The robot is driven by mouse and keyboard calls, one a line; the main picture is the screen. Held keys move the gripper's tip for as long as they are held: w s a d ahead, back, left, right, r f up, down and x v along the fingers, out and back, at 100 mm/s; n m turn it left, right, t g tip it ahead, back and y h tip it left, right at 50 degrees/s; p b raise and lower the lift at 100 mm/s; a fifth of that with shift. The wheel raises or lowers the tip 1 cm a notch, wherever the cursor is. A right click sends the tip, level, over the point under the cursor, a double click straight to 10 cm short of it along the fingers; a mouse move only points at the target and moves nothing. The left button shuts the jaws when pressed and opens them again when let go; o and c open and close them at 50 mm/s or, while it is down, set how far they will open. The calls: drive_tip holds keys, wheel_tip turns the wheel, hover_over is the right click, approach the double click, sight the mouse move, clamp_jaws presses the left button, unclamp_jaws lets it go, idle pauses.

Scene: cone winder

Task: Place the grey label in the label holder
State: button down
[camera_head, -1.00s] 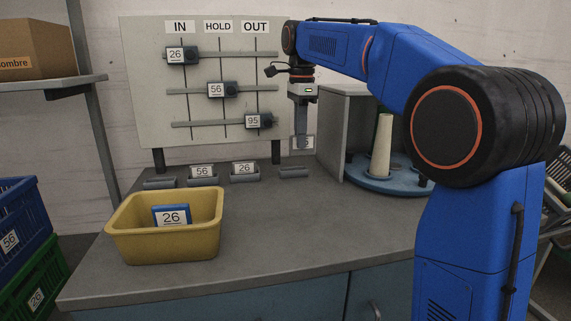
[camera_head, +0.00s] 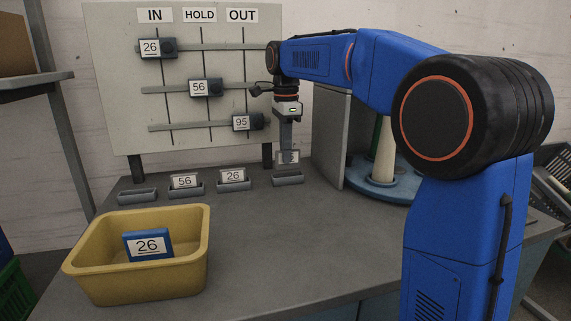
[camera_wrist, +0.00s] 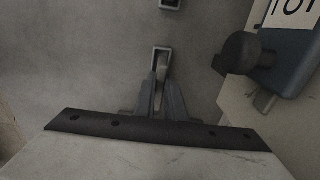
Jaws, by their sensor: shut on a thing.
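The grey label (camera_head: 293,158) is a small plate with a pale face, and its number is hard to read. My gripper (camera_head: 288,150) is shut on it and holds it upright, just above the rightmost label holder (camera_head: 288,180) in the head view. That holder is a low grey tray on the table, and no label shows in it. In the wrist view, my gripper's fingers (camera_wrist: 161,88) reach towards a small framed piece (camera_wrist: 161,52); I cannot tell if it is the label or a holder.
Two holders carry labels, 56 (camera_head: 184,181) and 26 (camera_head: 232,175); the leftmost holder (camera_head: 137,196) is empty. A yellow bin (camera_head: 190,255) contains a blue 26 label (camera_head: 148,244). The board (camera_head: 115,80) with sliders stands behind. A turntable (camera_head: 385,190) is at right.

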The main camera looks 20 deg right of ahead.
drive_tip(key=shift+f, duration=1.8)
drive_tip(key=shift+f, duration=0.15)
drive_tip(key=c, duration=1.8)
unclamp_jaws()
wheel_tip(320, 180, up, 12)
drive_tip(key=shift+r, duration=0.1)
drive_tip(key=shift+s, duration=0.15)
